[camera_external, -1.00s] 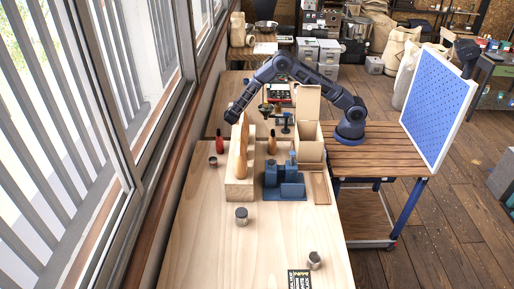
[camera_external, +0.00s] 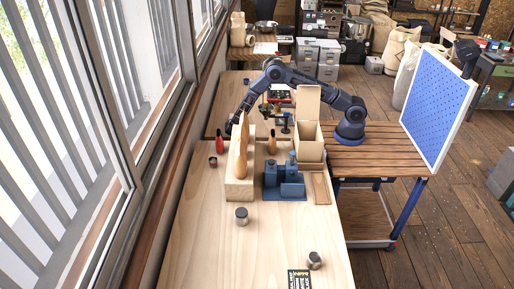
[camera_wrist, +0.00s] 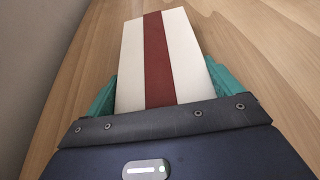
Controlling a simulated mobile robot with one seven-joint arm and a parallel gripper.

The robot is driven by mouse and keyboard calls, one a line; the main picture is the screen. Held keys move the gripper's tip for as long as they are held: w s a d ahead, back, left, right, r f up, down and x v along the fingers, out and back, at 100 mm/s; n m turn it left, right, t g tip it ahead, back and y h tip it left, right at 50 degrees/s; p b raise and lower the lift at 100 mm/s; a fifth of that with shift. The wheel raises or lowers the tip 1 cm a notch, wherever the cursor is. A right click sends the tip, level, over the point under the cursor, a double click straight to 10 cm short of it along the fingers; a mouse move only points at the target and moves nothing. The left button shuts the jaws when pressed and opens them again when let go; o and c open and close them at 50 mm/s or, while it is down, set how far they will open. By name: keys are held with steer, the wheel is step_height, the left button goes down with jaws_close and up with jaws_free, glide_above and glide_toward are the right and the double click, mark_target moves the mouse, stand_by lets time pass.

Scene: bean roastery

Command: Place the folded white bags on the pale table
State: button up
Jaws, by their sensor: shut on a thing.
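The folded white bags (camera_wrist: 185,50) form a flat white bundle with a dark red band down the middle in the wrist view. My gripper (camera_wrist: 157,92) has teal fingers on both sides of the bundle and is shut on it. The bundle's far end points away over pale wood. In the external view my gripper (camera_external: 235,124) is low at the window side of the pale table (camera_external: 195,235), behind the wooden stand. Whether the bundle touches the table is unclear.
The table's near left part is clear.

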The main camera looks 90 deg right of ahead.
steer(key=shift+f, duration=0.1)
steer(key=o, duration=0.7)
steer(key=shift+o, duration=0.2)
steer(key=shift+v, duration=2.05)
steer(key=shift+d, duration=0.15)
